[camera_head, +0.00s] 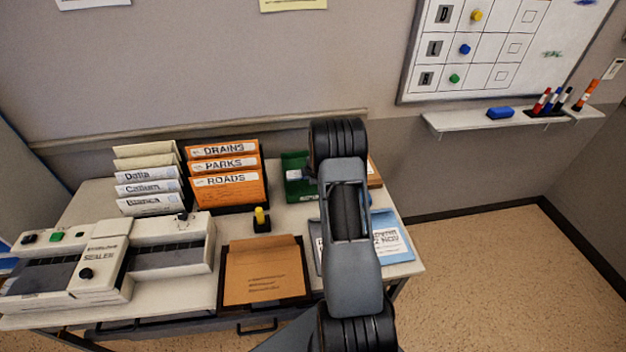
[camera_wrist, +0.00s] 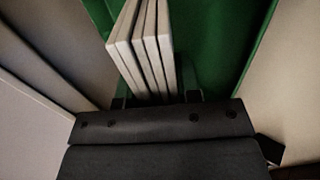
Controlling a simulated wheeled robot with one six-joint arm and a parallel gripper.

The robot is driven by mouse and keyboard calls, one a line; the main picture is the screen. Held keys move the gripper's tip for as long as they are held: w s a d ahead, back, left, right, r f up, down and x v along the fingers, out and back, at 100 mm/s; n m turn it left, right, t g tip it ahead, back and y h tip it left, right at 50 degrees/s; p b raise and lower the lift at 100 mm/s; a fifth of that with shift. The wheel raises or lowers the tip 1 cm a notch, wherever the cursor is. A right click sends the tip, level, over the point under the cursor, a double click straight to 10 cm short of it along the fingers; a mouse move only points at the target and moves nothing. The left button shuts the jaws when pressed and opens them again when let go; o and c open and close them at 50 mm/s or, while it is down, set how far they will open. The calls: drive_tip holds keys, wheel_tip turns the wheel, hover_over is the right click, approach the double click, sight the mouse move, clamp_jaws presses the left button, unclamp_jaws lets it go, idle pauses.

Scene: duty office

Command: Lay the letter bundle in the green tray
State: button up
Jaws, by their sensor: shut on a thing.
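The green tray (camera_head: 297,178) stands at the back of the table, partly hidden behind my arm in the head view. In the wrist view the green tray (camera_wrist: 225,40) fills the upper middle, below and around the letters. The letter bundle (camera_wrist: 146,50) is several white envelopes on edge, side by side. My gripper (camera_wrist: 158,98) is shut on the letter bundle, which is over or inside the tray; I cannot tell whether it touches the tray floor. In the head view my arm hides the gripper and most of the bundle.
Orange folders (camera_head: 228,180) and white folders (camera_head: 150,185) stand left of the tray. A small black holder with a yellow top (camera_head: 261,220), a brown envelope on a tray (camera_head: 263,272) and a sealer machine (camera_head: 100,262) are nearer. Blue papers (camera_head: 393,240) lie at right.

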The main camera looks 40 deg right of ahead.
wheel_tip(320, 180, down, 4)
drive_tip(key=b, duration=0.3)
drive_tip(key=shift+w+r, duration=0.15)
drive_tip(key=shift+r, duration=0.15)
drive_tip(key=o, duration=0.6)
drive_tip(key=shift+f, duration=0.2)
drive_tip(key=o, duration=0.4)
drive_tip(key=shift+o, duration=0.2)
drive_tip(key=shift+r, duration=0.1)
